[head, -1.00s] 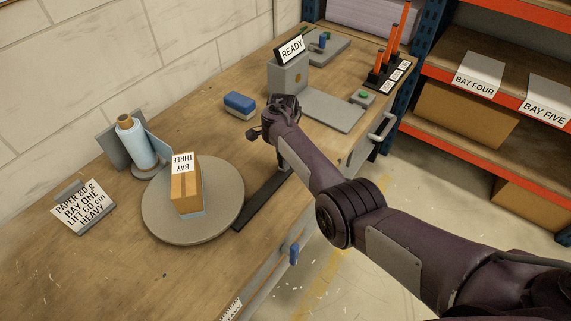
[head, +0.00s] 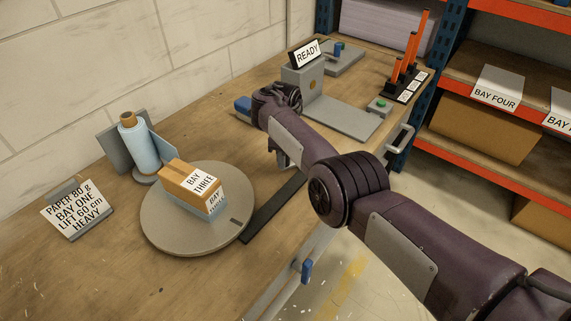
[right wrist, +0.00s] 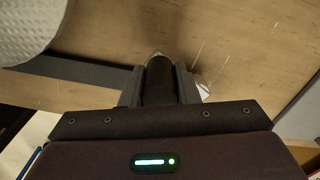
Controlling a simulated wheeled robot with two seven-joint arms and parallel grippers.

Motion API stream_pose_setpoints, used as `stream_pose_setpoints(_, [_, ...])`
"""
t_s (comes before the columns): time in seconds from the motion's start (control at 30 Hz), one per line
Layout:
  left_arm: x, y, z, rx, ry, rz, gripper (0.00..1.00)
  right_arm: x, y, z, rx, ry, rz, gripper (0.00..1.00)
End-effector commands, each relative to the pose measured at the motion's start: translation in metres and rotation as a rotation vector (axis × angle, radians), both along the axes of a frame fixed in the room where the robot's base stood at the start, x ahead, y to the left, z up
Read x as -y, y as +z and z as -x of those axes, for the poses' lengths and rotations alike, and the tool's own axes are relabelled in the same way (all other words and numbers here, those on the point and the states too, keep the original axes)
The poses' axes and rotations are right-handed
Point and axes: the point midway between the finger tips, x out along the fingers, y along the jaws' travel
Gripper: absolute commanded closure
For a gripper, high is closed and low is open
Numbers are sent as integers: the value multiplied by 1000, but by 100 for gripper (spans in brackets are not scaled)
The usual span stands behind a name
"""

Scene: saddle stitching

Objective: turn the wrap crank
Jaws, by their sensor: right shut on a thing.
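The turntable (head: 165,235) is a round grey disc on the bench, with a cardboard box (head: 178,172) labelled BAY THREE on it. Pale blue film shows around the box's lower part. A film roll (head: 140,145) stands behind it. A dark bar (head: 268,214) runs from the turntable toward my right gripper (head: 284,158), partly under my arm. In the right wrist view, my right gripper (right wrist: 160,88) is shut on the dark, round crank handle (right wrist: 160,75), with a finger on each side. The handle is hidden in the head view. My left gripper is not in view.
A READY sign (head: 307,54) tops a grey unit at the back. A blue block (head: 242,106) is partly behind my wrist. A paper and lift note (head: 76,212) stands at the left. A blue-handled part (head: 306,271) sits at the bench's front edge. Shelving is at the right.

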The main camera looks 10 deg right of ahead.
Motion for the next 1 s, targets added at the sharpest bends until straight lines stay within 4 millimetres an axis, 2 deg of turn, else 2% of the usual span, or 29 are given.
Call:
stream_pose_setpoints(0.13, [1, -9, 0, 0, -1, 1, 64, 0, -3, -1, -1, -34, 0, 100])
stream_pose_setpoints(0.63, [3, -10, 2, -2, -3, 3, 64, 0, -1, -2, -3, -50, 1, 100])
stream_pose_setpoints(0.67, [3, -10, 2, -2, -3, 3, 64, 0, -1, -2, -3, -50, 1, 68])
stream_pose_setpoints(0.7, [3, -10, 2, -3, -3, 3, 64, 0, -1, -2, -3, -50, 1, 63])
stream_pose_setpoints(0.8, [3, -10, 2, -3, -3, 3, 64, 0, -1, -2, -2, -49, 1, 50])
stream_pose_setpoints(1.0, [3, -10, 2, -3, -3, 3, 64, 0, -1, -3, -1, -48, 0, 50])
